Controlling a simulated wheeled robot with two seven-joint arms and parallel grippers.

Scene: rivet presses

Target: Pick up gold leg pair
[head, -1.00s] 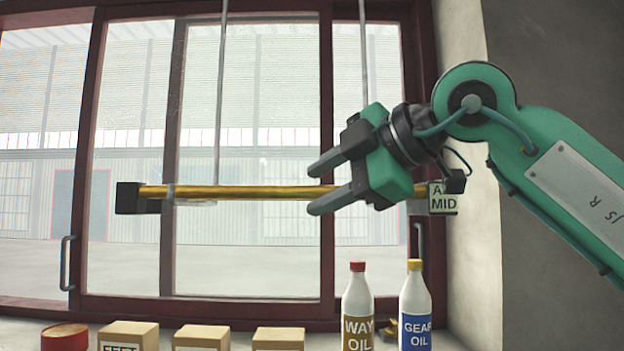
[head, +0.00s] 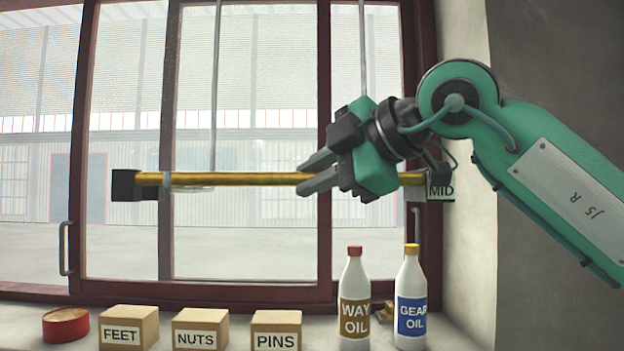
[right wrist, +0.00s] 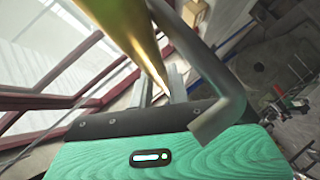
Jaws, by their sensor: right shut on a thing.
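The gold leg pair (head: 240,179) shows as a long gold bar hanging level in front of the window, with a dark block (head: 126,185) at its left end. My right gripper (head: 307,176) is shut on it right of its middle, with the fingers above and below the bar. In the right wrist view the gold bar (right wrist: 138,38) runs between the two grey fingers. The gripper hides part of the bar. I cannot tell two separate legs apart. My left gripper is not in view.
Thin rods (head: 215,90) hang beside the bar, with a clear cradle near its left part. On the sill stand a red tin (head: 66,326), FEET, NUTS and PINS boxes (head: 200,330), and WAY OIL (head: 354,300) and GEAR OIL (head: 410,300) bottles.

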